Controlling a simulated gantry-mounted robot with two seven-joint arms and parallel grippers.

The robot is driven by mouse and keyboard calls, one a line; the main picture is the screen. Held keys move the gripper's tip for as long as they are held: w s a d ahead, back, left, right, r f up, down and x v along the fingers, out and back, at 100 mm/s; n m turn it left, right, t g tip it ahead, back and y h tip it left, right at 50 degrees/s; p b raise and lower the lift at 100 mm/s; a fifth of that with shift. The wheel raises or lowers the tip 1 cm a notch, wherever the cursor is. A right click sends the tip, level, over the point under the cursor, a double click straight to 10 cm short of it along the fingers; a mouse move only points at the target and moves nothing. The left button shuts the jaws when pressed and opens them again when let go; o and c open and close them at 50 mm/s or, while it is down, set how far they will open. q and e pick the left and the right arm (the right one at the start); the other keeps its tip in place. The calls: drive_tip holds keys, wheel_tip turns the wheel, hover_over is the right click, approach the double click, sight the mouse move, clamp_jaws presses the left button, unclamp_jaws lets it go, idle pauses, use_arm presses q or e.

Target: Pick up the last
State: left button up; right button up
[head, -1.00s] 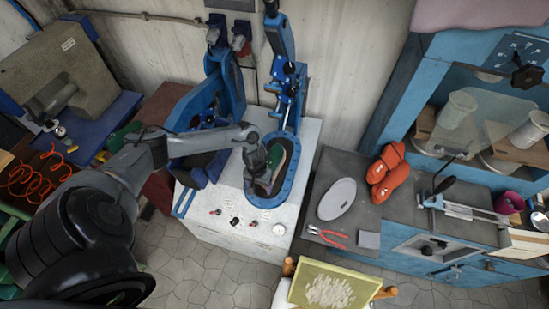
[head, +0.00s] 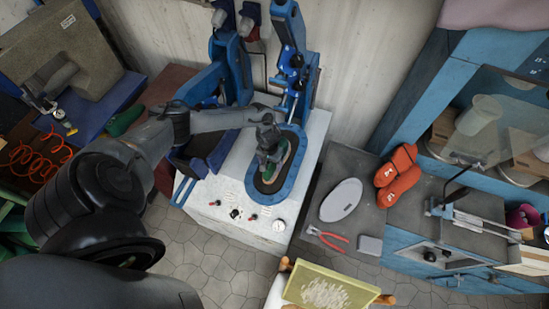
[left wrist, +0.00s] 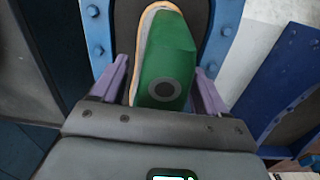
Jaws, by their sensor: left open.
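The green last (left wrist: 170,60), with a dark round mark on its end, lies in the blue oval frame of the press (left wrist: 97,25). A pale sole with an orange edge shows along its left side. In the head view the last (head: 285,150) is partly hidden by my left gripper (head: 267,175), which points down at it. In the left wrist view my left gripper (left wrist: 163,85) is open, with one purple finger on each side of the last's near end. Whether the fingers touch it I cannot tell. My right gripper is not in view.
On the grey bench to the right are a pale oval plate (head: 341,200), orange sandals (head: 398,175) and red pliers (head: 328,238). A yellow-framed panel (head: 332,288) stands in front. The press's upright blue arms (head: 294,65) rise close behind the last.

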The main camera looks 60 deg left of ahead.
use_arm(q)
drive_tip(key=shift+f, duration=0.65)
drive_tip(key=shift+c, duration=0.3)
drive_tip(key=c, duration=1)
drive_tip(key=shift+r, duration=0.15)
